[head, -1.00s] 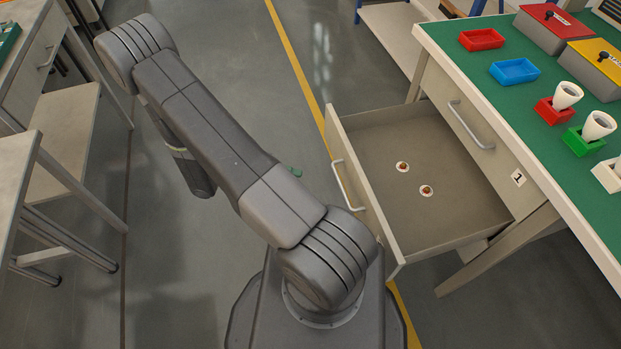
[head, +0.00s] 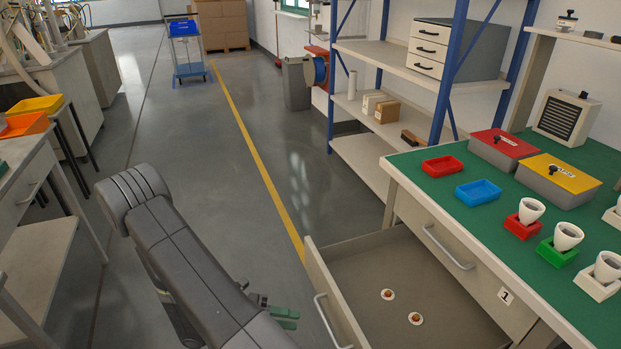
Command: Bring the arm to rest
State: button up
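My arm (head: 190,262) reaches from the bottom edge up to the left over the grey floor, bent at its elbow. What looks like my gripper (head: 284,318), dark with green finger parts, shows just right of the arm, left of the open drawer. The arm hides most of it, so I cannot tell whether it is open or shut. I see nothing held in the part that shows.
An open drawer (head: 372,268) juts from the green-topped bench (head: 432,175); two small white-rimmed discs lie in it. The bench carries red and blue trays, lidded boxes and white bulbs in coloured holders. A side bench (head: 38,205) stands left. The aisle ahead is clear.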

jog(key=d+f, duration=0.1)
jog(key=d, duration=0.7)
jog(key=shift+f+b, duration=0.25)
jog(key=shift+b, duration=0.2)
